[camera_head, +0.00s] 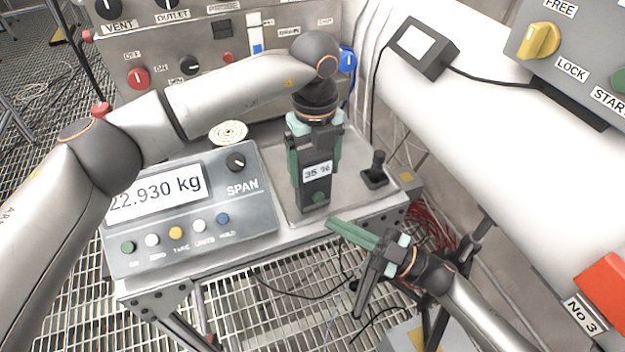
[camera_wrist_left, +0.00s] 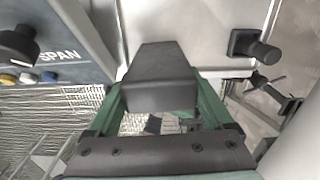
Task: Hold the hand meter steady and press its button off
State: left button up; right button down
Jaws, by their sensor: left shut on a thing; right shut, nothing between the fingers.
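The hand meter (camera_head: 309,187) is a dark upright block with a lit display reading "35 %" and a green button (camera_head: 319,197) near its lower end. My left gripper (camera_head: 314,152) is shut on it from above, with a green finger on each side. The meter also shows as a dark block (camera_wrist_left: 160,75) between the green fingers in the left wrist view; its display and button are hidden there. My right gripper (camera_head: 332,224) is shut and empty, its fingertips a little below and to the right of the button, apart from the meter.
A scale indicator (camera_head: 192,240) reading 22.930 kg, with a SPAN knob and several coloured buttons, stands left of the meter on the steel bench. A black joystick-like handle (camera_head: 376,170) stands to the right. A white pipe (camera_head: 470,130) runs along the right.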

aim_at(304, 197)
jog(key=shift+w+a, duration=0.4)
jog(key=shift+w, duration=0.4)
jog(key=shift+w+a, duration=0.35)
jog(key=shift+w, duration=0.4)
dwell(0.9)
jog(key=shift+w+a, duration=0.2)
jog(key=shift+w, duration=0.2)
jog(key=shift+s, duration=0.1)
jog(key=shift+s+d, duration=0.2)
jog(key=shift+s, duration=0.1)
jog(key=s+d, duration=0.2)
jog(key=s, duration=0.3)
jog(key=shift+s+d, duration=0.2)
jog(key=shift+d, duration=0.15)
dwell(0.3)
dwell(0.4)
